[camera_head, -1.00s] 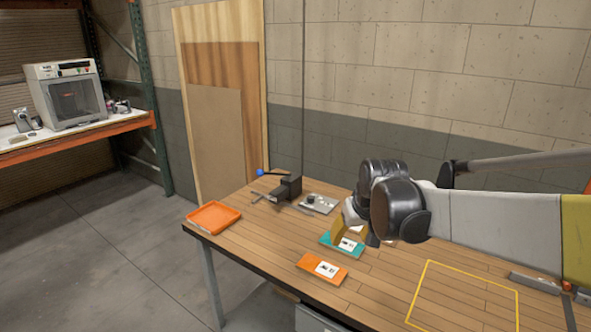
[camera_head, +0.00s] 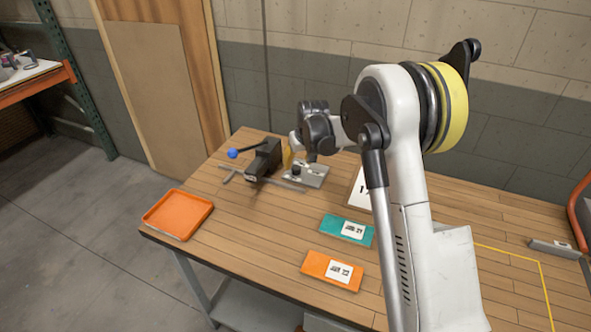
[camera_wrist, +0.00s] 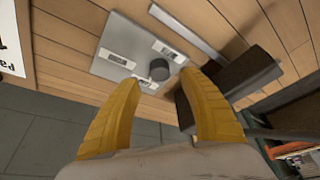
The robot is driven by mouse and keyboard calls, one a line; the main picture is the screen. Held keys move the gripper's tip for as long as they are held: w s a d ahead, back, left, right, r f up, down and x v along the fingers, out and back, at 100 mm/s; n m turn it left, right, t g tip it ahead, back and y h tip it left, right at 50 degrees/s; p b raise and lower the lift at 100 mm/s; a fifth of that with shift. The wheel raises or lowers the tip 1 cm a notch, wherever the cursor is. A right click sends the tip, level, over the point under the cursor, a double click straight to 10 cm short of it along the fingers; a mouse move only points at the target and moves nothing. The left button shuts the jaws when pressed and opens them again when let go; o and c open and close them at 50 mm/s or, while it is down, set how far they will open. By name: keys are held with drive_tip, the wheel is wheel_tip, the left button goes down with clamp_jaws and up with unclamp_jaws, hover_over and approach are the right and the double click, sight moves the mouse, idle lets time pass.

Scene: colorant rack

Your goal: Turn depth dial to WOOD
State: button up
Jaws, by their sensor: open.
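A grey metal plate (camera_head: 316,174) lies on the workbench near its back edge, with a small dark round dial knob (camera_head: 296,170) on it. In the wrist view the plate (camera_wrist: 112,42) carries the knob (camera_wrist: 159,69) and small white labels too small to read. The knob's pointer setting cannot be told. My gripper (camera_head: 287,157) is just behind and above the knob in the head view. In the wrist view my gripper (camera_wrist: 160,77) has its yellow fingers spread wide and empty, with the knob seen between and beyond the tips. Contact with the knob is not visible.
A black vise (camera_head: 264,158) with a blue-ended handle stands close left of the plate. An orange tray (camera_head: 178,214) sits at the left bench corner. A teal block (camera_head: 334,226) and an orange block (camera_head: 318,264) lie in front. The bench between tray and blocks is clear.

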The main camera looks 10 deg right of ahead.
sight(296, 167)
drive_tip(key=b+x, duration=0.1)
drive_tip(key=x, duration=0.3)
drive_tip(key=shift+w+f, duration=0.2)
clamp_jaws()
